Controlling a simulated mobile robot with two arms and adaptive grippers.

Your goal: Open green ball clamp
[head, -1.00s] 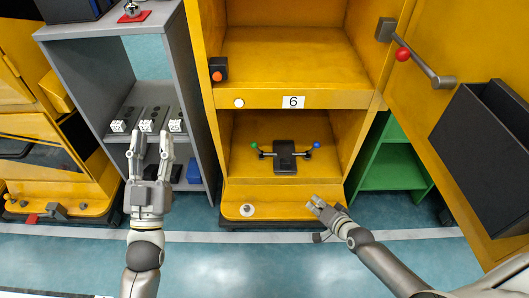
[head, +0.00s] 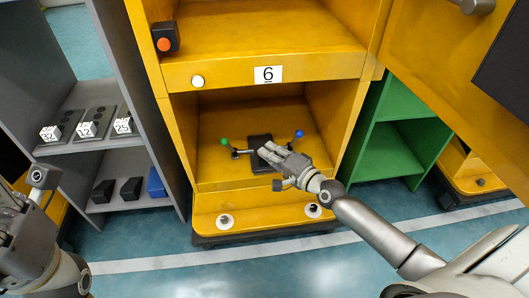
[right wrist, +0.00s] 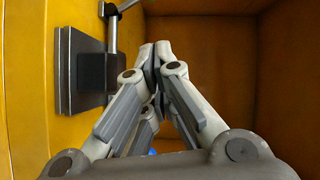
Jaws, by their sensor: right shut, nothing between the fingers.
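The clamp device is a dark block (head: 255,143) with a metal arm on each side, inside the lower compartment of the yellow cabinet. My right gripper (head: 264,151) is shut and empty, in front of the block and right of the green ball, partly hiding the device. In the right wrist view its fingertips (right wrist: 155,50) meet; the dark block (right wrist: 88,70) lies to their left. The green ball does not show there. My left gripper (head: 25,188) is open at the left edge.
The yellow cabinet's side walls (head: 335,128) and front ledge (head: 265,207) bound the compartment. A grey shelf with white-marked cubes (head: 87,130) stands left, a green shelf (head: 400,148) right. The open yellow door (head: 440,75) hangs at upper right.

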